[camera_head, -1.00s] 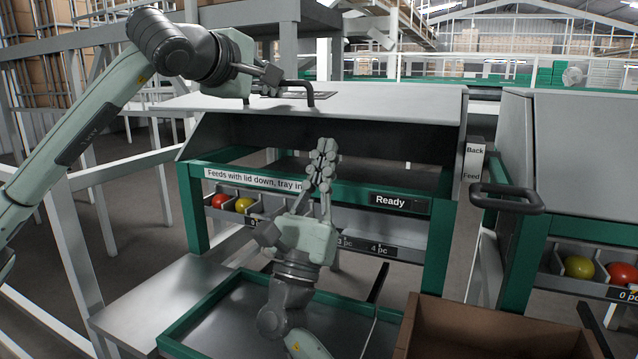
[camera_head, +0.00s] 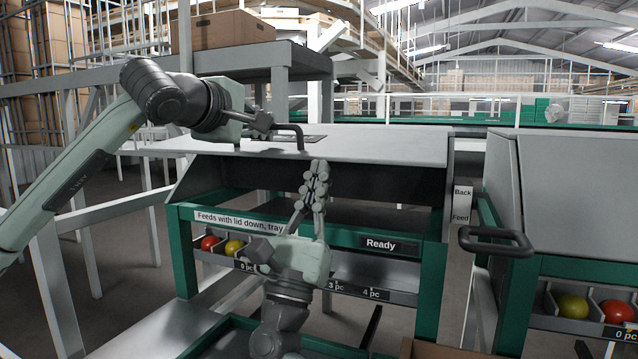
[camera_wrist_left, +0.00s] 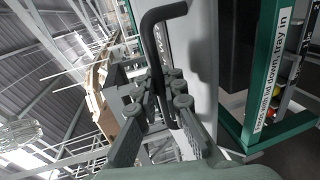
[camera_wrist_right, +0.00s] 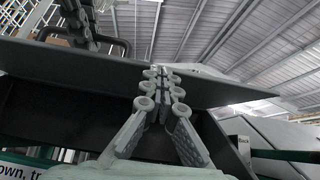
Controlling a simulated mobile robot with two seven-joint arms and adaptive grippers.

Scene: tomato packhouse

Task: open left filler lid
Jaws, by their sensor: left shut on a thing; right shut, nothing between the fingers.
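The left filler (camera_head: 432,285) has its grey lid (camera_head: 395,146) raised, with a dark gap showing beneath the lid's front edge. A dark bar handle (camera_head: 299,136) stands on the lid; it also shows in the left wrist view (camera_wrist_left: 153,30). My left gripper (camera_head: 268,127) is shut on this handle. My right gripper (camera_head: 317,170) is shut and empty, pointing up in front of the gap. Its fingertips overlap the lid's edge in the right wrist view (camera_wrist_right: 162,72); I cannot tell whether they touch it.
A sign reading "Ready" (camera_head: 390,245) is on the filler's front rail, above bins with red and yellow tomatoes (camera_head: 234,247). A second filler with its own handle (camera_head: 495,241) stands close at the right. A cardboard box (camera_head: 440,350) shows at the bottom edge.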

